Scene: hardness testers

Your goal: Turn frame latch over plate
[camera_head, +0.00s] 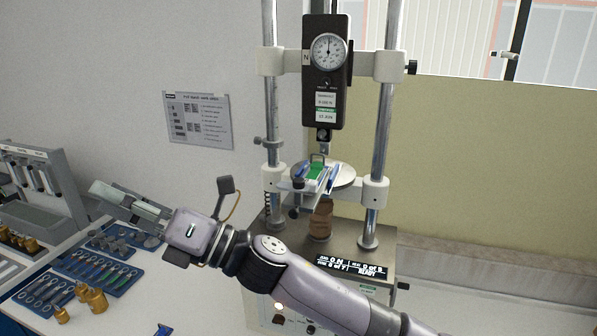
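A hardness tester (327,75) with a round dial stands between two steel columns. Below its dial gauge, a small fixture with a green plate (316,171) and pale, blue-edged sides sits on a round metal stage (344,175). A small grey bracket stands at the back of the plate; I cannot tell which part is the frame latch or how it is turned. My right gripper (120,200) is at the left, well away from the fixture, above the tool trays. Its fingers point left, and their gap cannot be made out. My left gripper is not in view.
A blue tray (75,272) with several samples, brass weights (92,298) and a grey rack (40,180) are at the left. A printed sheet (198,119) hangs on the wall. My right arm crosses in front of the tester base (270,245). The bench at the right is clear.

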